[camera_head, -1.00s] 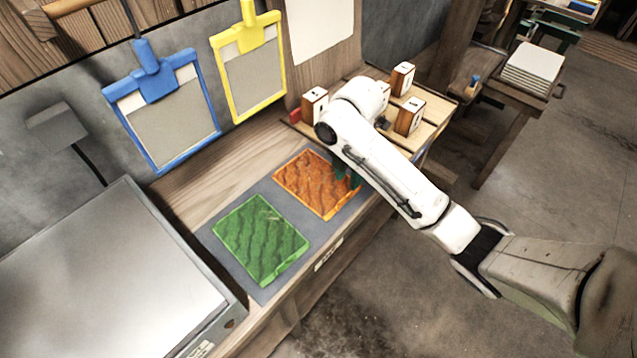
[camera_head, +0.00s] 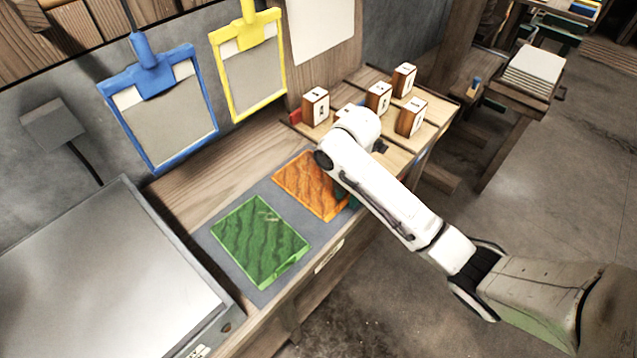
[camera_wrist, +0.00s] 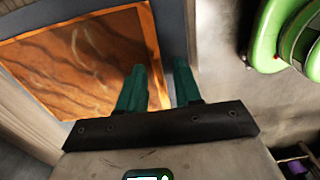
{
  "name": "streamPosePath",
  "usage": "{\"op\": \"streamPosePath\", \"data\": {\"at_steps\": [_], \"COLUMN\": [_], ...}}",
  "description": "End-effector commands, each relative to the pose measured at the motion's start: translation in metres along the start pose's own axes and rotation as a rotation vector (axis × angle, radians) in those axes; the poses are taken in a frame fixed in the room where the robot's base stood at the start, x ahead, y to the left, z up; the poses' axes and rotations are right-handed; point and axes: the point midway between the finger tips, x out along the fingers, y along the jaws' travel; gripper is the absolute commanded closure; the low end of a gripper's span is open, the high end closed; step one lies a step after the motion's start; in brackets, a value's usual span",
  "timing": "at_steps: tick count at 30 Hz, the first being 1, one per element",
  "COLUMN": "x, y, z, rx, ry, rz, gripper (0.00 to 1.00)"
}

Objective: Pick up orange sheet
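The orange sheet (camera_head: 308,182) lies flat on a grey mat (camera_head: 215,240) on the bench. It has dark wavy lines and also shows in the wrist view (camera_wrist: 70,60). A green sheet (camera_head: 258,240) lies left of it on the same mat. My gripper (camera_wrist: 159,66) has two dark green fingers, standing apart with nothing held between them. In the wrist view the left finger overlaps the sheet near its edge, and that edge runs between the fingers. Whether the fingers touch the sheet cannot be told. In the head view my arm hides most of the gripper and the sheet's right side.
Several numbered wooden blocks (camera_head: 411,117) stand on boards behind my arm. Blue (camera_head: 160,115) and yellow (camera_head: 250,65) frames hang on the wall. A large metal-topped box (camera_head: 90,280) stands at left. A stool with stacked white sheets (camera_head: 535,70) is at back right.

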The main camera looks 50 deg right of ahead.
Motion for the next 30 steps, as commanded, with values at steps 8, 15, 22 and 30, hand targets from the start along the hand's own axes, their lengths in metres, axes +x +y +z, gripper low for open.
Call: {"op": "streamPosePath", "data": {"at_steps": [8, 15, 22, 30], "x": [-0.0004, -0.0004, -0.0005, -0.0081], "y": [0.0001, 0.0001, 0.0001, 0.0007], "z": [0.0001, 0.0001, 0.0001, 0.0004], "rx": [0.000, 0.000, 0.000, 0.000], "ry": [0.000, 0.000, 0.000, -0.001], "rz": [0.000, 0.000, 0.001, 0.002], "gripper": [0.94, 1.00, 1.00, 1.00]}}
